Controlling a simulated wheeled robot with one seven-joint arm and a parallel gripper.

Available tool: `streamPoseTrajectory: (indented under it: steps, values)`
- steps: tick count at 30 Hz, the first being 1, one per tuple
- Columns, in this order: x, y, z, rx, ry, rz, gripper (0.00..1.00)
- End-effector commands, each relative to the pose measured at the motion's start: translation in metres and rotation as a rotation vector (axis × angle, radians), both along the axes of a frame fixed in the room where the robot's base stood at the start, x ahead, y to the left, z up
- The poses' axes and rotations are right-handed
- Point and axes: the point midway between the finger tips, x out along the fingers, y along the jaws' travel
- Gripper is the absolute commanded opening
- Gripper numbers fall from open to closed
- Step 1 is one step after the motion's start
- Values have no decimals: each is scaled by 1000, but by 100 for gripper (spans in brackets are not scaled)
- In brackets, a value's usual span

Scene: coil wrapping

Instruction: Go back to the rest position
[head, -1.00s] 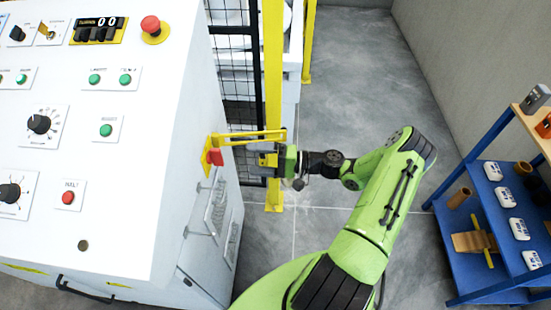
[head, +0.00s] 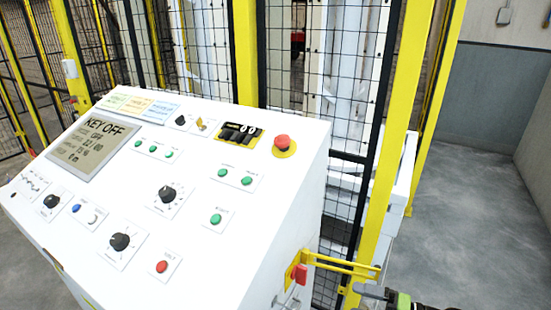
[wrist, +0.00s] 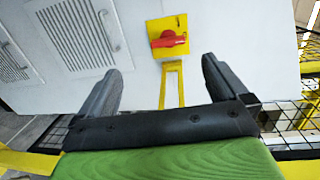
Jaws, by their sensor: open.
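My gripper (wrist: 160,80) is open and empty in the wrist view, with its two dark fingers spread apart. It faces the red rotary switch (wrist: 168,40) on a yellow plate, which lies beyond the fingertips and is not touched by them. In the head view, only part of my gripper (head: 372,292) shows at the bottom edge, to the right of the red switch (head: 301,275) on the side of the white control cabinet. Most of my arm is out of the head view.
The white control panel (head: 190,215) has knobs, buttons and a screen (head: 88,148) reading KEY OFF. A yellow bracket (head: 342,265) sticks out beside the switch. Yellow posts (head: 395,130) and black mesh fencing stand behind. Grey floor (head: 475,220) is clear at right.

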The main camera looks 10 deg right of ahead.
Motion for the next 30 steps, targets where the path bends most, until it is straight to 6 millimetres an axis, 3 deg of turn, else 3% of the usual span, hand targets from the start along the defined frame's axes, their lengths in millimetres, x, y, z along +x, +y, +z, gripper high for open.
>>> streamPoseTrajectory:
  steps: [6, 11, 15, 24, 30]
  values:
    - [-10, 59, 41, -437, 181, 293, 100]
    - [-31, 87, 80, -773, 252, 401, 100]
    - [-57, 105, 122, -1045, 258, 416, 100]
    - [-141, 125, 211, -1435, 112, 241, 100]
    - [-184, 119, 233, -1485, 9, 115, 100]
